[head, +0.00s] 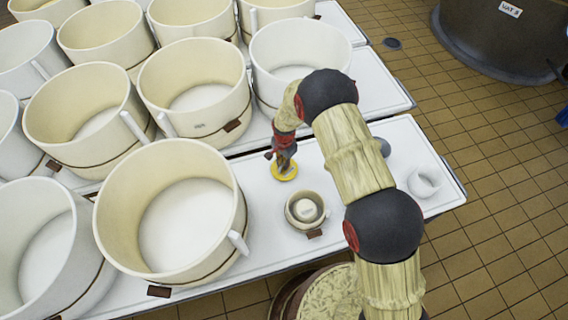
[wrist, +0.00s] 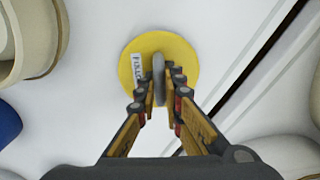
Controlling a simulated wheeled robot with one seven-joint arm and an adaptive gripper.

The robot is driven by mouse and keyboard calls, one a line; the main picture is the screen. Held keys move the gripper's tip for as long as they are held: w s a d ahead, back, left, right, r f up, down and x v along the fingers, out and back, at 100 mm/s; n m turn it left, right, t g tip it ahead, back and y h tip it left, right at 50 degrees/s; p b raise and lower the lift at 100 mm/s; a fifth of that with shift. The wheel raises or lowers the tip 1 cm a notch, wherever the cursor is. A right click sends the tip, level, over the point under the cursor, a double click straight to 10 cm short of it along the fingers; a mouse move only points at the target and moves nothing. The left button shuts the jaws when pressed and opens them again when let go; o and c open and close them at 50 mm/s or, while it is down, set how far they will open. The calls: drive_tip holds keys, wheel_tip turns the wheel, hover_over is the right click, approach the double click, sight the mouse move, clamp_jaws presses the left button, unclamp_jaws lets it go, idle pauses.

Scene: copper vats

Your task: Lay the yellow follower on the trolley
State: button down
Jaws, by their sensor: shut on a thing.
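The yellow follower (head: 286,174) is a flat round disc with a grey upright handle and a small white label. It also shows in the wrist view (wrist: 186,62), flat side facing up. My gripper (head: 284,158) points down over it. In the wrist view my gripper's two fingers (wrist: 160,88) are closed on either side of the grey handle. The disc is over the white top (head: 262,207), between the large moulds and my arm. I cannot tell whether it touches the top or hangs just above it. Which white surface is the trolley is not clear.
Several large cream moulds (head: 170,150) crowd the left and back. A small cream mould (head: 290,212) with a white thing inside stands just in front of the follower. A white ring-like thing (head: 424,184) lies at the right end. A dark gap runs between the tops.

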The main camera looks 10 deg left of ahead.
drive_tip(key=shift+f, duration=0.15)
drive_tip(key=c, duration=1.8)
unclamp_jaws()
drive_tip(key=shift+c, duration=0.2)
drive_tip(key=shift+r+p, duration=1.9)
drive_tip(key=shift+r, duration=1.65)
